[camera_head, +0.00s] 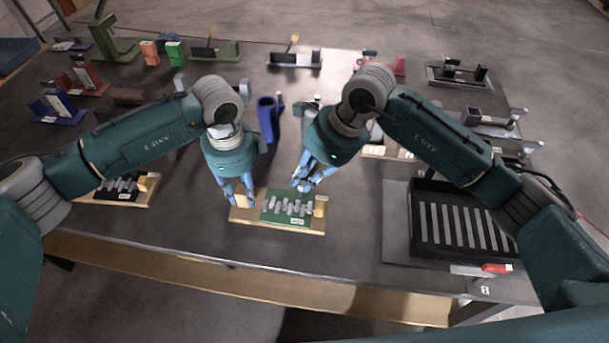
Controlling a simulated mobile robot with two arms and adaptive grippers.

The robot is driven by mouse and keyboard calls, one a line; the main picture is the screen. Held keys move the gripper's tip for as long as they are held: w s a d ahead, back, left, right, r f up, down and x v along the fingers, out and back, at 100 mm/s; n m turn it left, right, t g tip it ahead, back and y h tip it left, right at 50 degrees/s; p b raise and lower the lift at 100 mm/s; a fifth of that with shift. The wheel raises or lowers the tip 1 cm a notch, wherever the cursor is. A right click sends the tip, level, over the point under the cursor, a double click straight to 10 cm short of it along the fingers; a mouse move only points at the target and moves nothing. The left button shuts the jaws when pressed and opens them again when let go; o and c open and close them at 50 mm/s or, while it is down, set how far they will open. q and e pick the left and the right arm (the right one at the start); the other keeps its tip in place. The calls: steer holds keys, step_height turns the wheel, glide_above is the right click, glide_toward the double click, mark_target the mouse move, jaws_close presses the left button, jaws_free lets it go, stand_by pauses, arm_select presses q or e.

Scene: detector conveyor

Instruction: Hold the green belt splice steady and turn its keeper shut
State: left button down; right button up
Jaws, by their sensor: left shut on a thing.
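The green belt splice (287,219) lies on a wooden board (262,222) near the table's front edge, with a row of grey lacing pieces across its green plate. A small tan piece at its right end (319,208) looks like the keeper; its exact angle is too small to tell. My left gripper (240,199) points down and is shut at the left end of the splice; its fingers hide the grip point. My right gripper (303,186) hovers just above and behind the right part of the splice, apart from the keeper. Its finger gap is unclear.
A similar black splice (118,190) lies to the left, partly behind my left arm. A dark slotted tray (428,248) stands at the right. A blue cup-like part (267,118) stands behind, between the arms. Several coloured fixtures line the back. The table front is clear.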

jaws_close()
steer(key=m+t, duration=0.1)
steer(key=m, duration=0.4)
steer(key=shift+s+a+t+h, duration=0.1)
steer(key=shift+a+t+h, duration=0.05)
steer(key=shift+t+h, duration=0.25)
steer(key=shift+a+m+t+h, duration=0.1)
steer(key=shift+m+t+h, duration=0.35)
steer(key=shift+m, duration=1.45)
steer(key=o, duration=0.7)
jaws_free()
